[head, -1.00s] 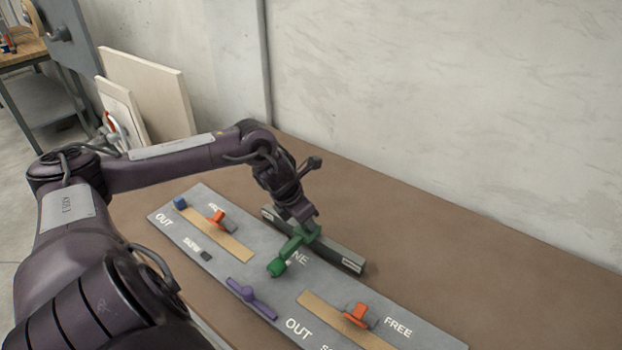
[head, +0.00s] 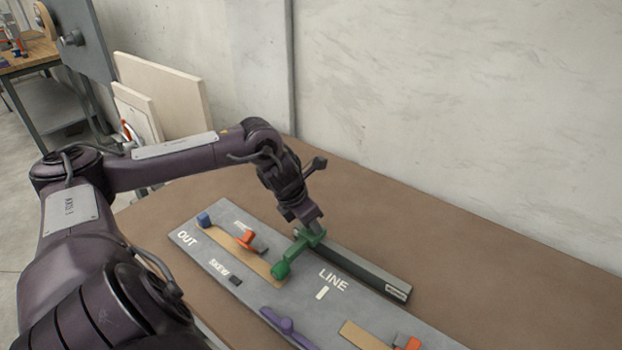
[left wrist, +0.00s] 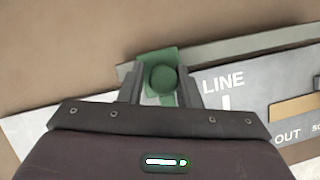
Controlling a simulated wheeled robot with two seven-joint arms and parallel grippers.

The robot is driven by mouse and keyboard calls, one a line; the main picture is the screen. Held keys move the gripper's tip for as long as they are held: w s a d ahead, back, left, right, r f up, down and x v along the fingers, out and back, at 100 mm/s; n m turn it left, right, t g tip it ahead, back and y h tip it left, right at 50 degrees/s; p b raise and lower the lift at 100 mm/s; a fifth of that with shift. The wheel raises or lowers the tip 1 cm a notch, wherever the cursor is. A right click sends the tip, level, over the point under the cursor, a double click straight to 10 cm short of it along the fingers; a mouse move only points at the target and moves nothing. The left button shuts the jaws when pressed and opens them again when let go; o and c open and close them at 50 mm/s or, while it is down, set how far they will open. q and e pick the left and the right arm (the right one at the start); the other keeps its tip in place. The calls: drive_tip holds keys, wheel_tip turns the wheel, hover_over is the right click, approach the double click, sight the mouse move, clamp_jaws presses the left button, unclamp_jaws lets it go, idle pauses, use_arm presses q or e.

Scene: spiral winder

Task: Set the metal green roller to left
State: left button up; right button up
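The green roller (head: 282,269) sits at the left end of the dark grey rail (head: 370,275) on the grey panel. It is left of the LINE label, whose white mark (head: 322,293) is uncovered. My left gripper (head: 312,230) is over the roller's rear part, pointing down. My right gripper is not in view.
A purple lever (head: 289,326) is at the front, and another orange slider (head: 408,343) is at front right. The brown table (head: 440,240) is clear behind the panel.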

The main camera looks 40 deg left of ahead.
use_arm(q)
drive_tip(key=o, duration=0.3)
drive_tip(key=shift+a, duration=0.2)
drive_tip(key=shift+d, duration=0.1)
drive_tip(key=shift+b+v, duration=0.7)
drive_tip(key=shift+v, duration=3.25)
drive_tip(key=shift+s+f, duration=0.1)
